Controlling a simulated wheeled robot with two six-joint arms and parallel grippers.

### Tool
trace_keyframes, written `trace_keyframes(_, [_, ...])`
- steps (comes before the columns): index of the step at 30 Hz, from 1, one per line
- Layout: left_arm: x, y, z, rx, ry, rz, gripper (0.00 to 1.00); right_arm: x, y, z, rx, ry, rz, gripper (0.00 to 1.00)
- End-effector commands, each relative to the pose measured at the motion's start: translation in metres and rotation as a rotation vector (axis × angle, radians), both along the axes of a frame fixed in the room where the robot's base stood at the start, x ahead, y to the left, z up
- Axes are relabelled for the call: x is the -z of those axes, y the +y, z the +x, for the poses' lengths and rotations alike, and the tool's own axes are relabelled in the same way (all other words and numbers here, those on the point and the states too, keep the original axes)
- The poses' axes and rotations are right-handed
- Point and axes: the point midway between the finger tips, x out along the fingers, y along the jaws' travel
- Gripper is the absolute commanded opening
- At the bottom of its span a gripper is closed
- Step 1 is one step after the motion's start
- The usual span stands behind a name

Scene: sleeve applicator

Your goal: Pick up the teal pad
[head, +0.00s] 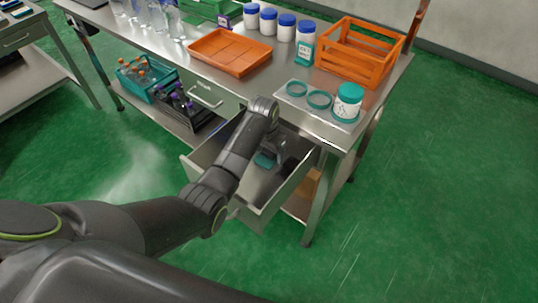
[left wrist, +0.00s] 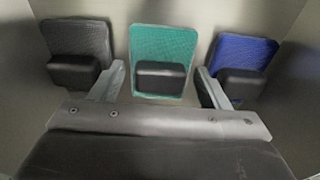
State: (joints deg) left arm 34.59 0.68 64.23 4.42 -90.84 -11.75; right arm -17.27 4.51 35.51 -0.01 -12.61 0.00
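The teal pad (left wrist: 163,45) lies flat in the open drawer (head: 262,207), with a black block-shaped grip (left wrist: 160,78) on it. It also shows in the head view (head: 264,160), partly hidden by my left arm. My left gripper (left wrist: 160,72) is open and reaches down into the drawer, one finger on each side of the black grip. The fingers look apart from the grip; their exact height above the drawer floor I cannot tell. My right gripper is not in view.
A dark grey pad (left wrist: 78,40) lies left of the teal one and a blue pad (left wrist: 243,53) right of it. Drawer walls surround them closely. On the table above are a clear tray (head: 343,126) with teal rings and a jar, an orange tray (head: 229,52) and an orange crate (head: 360,67).

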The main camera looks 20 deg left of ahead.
Motion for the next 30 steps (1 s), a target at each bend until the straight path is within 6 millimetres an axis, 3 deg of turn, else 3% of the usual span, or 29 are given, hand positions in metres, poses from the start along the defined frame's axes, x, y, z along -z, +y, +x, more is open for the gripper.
trace_keyframes(1, [0.000, 0.000, 0.000, 0.000, 0.000, 0.000, 0.63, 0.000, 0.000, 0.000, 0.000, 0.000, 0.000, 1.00])
trace_keyframes(8, [0.000, 0.000, 0.000, 0.000, 0.000, 0.000, 0.36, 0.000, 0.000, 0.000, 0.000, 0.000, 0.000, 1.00])
trace_keyframes(21, [-0.013, 0.000, 0.001, 0.000, -0.003, -0.001, 0.36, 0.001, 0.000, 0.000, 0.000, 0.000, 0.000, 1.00])
trace_keyframes(30, [-0.012, 0.011, -0.030, -0.001, 0.001, 0.000, 0.36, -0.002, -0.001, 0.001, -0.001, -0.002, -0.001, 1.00])
